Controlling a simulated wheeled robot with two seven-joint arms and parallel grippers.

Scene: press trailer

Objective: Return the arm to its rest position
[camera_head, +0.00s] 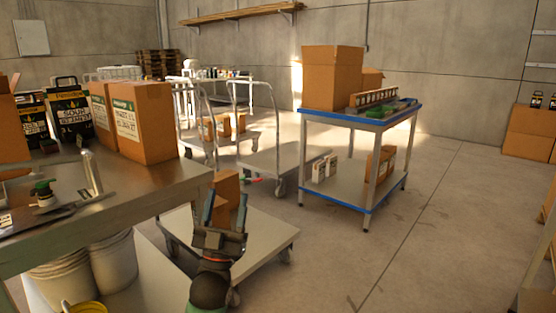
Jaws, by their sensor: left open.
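My left gripper (226,212) points up from the lower middle of the head view, its two fingers spread apart. A small brown carton (227,185) shows between and just behind the fingertips. I cannot tell whether the fingers touch it or whether it stands beyond on the flat cart (265,236). My left forearm comes up from the bottom edge. My right gripper is out of view.
A metal workbench (150,190) with large cartons (155,122) and dark bags (70,115) stands close on the left, with white buckets (113,262) below. A blue-edged trolley (345,121) carries a big carton (332,77). The floor at right (440,220) is mostly clear.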

